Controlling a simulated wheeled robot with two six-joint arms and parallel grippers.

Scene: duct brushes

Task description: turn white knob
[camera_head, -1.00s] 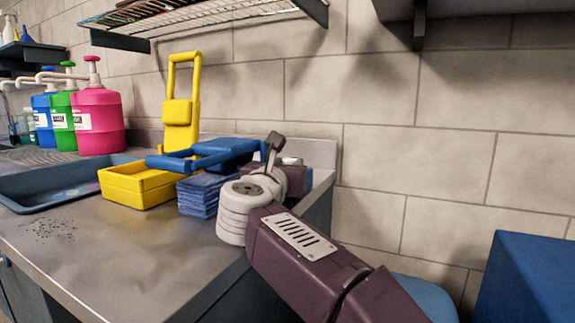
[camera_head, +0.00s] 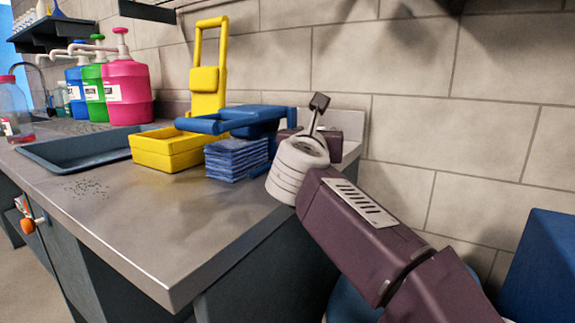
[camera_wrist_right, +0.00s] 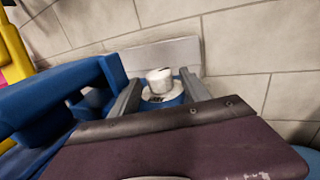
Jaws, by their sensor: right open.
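The white knob (camera_wrist_right: 159,79) shows in the right wrist view as a short white cylinder above a white ring on a blue body (camera_wrist_right: 172,102). My right gripper (camera_wrist_right: 161,92) is open, with one grey finger on each side of the knob in that view. I cannot tell whether the fingers touch it. In the head view my right arm reaches in from the right to the back corner of the counter. There its wrist hides the knob and fingertips. My left gripper is in neither view.
A blue mop-bucket-like part (camera_head: 236,119), a stack of blue cloths (camera_head: 237,159) and a yellow bin (camera_head: 167,150) stand left of my right wrist. A dark tray (camera_head: 85,150) and pump bottles (camera_head: 127,92) are farther left. The counter's front (camera_head: 170,240) is clear.

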